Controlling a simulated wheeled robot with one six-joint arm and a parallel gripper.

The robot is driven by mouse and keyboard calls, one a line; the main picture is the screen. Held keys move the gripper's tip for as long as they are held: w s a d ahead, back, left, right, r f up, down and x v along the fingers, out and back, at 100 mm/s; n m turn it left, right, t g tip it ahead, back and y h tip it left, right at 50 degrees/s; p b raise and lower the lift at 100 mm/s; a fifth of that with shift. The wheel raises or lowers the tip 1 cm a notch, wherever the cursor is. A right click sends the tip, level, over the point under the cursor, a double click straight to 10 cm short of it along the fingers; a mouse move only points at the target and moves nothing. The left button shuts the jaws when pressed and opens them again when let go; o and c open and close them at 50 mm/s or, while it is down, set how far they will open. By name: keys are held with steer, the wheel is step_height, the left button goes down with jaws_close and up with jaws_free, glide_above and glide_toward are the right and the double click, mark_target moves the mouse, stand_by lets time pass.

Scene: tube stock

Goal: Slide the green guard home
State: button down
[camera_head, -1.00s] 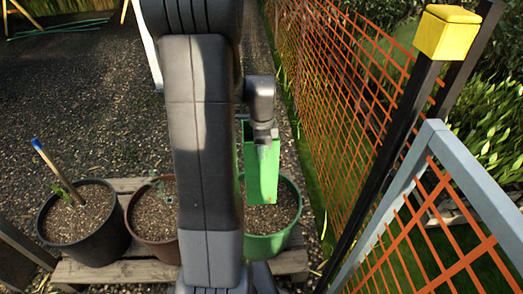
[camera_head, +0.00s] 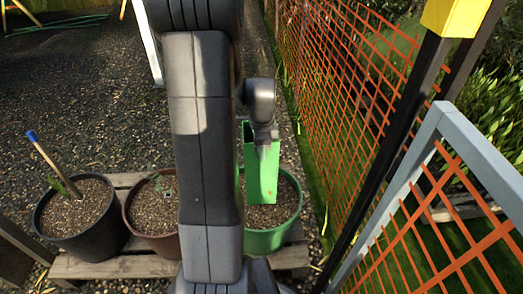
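The green guard (camera_head: 262,178) is a tall, open-topped, box-like sleeve. It hangs upright from my gripper (camera_head: 264,143), over the green pot at the right. My gripper is at the guard's upper part and appears shut on its wall; the fingertips are small and partly hidden. The guard's lower end shows in front of the soil of the green pot (camera_head: 272,241); I cannot tell whether it touches the soil. In the brown pot (camera_head: 146,224) a small seedling (camera_head: 160,181) shows, partly hidden by my arm.
A black pot (camera_head: 75,243) with a blue-tipped stake (camera_head: 42,153) stands at the left. The pots stand on a wooden pallet (camera_head: 118,266). An orange mesh fence (camera_head: 340,90) and a grey-framed mesh panel (camera_head: 452,137) close off the right side. Gravel lies open behind.

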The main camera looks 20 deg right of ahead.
steer(key=shift+f+b, duration=0.8)
steer(key=shift+f, duration=0.45)
steer(key=c, duration=1.6)
jaws_free()
steer(key=shift+o, duration=0.2)
step_height(320, 180, up, 14)
steer(key=p, duration=0.3)
steer(key=shift+f, duration=0.2)
